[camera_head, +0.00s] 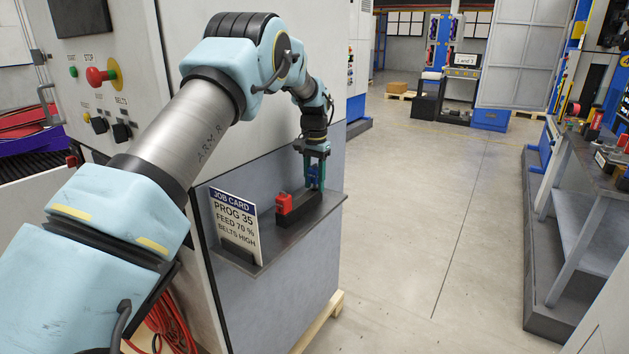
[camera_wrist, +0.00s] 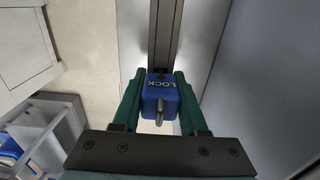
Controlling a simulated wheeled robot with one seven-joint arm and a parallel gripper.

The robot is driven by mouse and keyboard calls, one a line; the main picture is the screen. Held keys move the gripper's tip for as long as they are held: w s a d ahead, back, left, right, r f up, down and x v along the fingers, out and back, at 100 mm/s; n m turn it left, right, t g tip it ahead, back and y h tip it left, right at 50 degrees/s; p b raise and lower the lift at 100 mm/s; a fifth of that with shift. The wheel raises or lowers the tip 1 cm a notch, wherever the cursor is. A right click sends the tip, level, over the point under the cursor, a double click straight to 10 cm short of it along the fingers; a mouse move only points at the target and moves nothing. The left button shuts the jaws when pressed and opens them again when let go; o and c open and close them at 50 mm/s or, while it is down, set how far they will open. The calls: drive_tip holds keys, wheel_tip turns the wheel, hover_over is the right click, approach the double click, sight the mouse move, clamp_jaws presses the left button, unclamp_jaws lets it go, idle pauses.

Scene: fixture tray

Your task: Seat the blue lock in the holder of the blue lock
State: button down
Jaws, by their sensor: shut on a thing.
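The blue lock (camera_wrist: 160,98) is between the two green fingers of my gripper (camera_wrist: 160,103) in the wrist view. Its face with the word LOCK and its metal shackle show there. In the head view my gripper (camera_head: 315,176) points down over the far right end of the black holder block (camera_head: 312,213). Only a little blue of the lock shows between the fingers there. The lock appears close above the block; whether it touches I cannot tell. The blue lock's own holder spot is not clearly visible.
A red lock (camera_head: 284,204) stands at the near left end of the block. The block rests on a narrow grey shelf (camera_head: 274,251) on the machine's side. A job card (camera_head: 235,222) stands at the shelf's left. Open floor lies to the right.

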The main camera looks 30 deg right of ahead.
drive_tip(key=shift+c, duration=1.8)
unclamp_jaws()
drive_tip(key=shift+f, duration=0.1)
wheel_tip(320, 180, up, 11)
drive_tip(key=b, duration=0.3)
drive_tip(key=shift+f, duration=0.1)
